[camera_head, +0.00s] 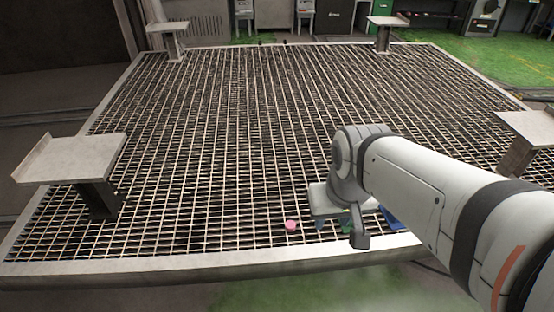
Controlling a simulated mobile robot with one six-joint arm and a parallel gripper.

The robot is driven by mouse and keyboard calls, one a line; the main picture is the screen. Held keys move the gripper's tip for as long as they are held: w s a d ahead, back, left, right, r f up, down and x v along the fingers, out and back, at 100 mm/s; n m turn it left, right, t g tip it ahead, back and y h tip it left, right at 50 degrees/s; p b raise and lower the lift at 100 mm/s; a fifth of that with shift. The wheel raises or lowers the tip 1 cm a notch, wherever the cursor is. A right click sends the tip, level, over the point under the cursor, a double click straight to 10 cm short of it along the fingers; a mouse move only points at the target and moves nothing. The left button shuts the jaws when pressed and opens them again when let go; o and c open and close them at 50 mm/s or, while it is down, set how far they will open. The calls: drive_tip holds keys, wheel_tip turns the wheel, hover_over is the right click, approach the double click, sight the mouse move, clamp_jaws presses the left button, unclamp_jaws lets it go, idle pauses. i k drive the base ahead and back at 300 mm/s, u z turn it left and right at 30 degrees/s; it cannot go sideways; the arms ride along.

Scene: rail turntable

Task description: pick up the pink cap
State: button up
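The pink cap (291,224) lies on the metal grating near its front edge, a little right of the middle of the head view. My gripper (360,240) is at the end of the white arm, to the right of the cap and apart from it. The arm's wrist hides most of the gripper, and I cannot tell whether its fingers are open or shut.
A blue object (391,219) and a green object (346,226) lie partly hidden by my wrist. The grating (200,150) is clear to the left. Raised plates on posts stand at its corners, one at the left (72,158) and one at the right (530,128).

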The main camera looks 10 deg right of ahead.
sight(290, 225)
drive_tip(key=i, duration=1)
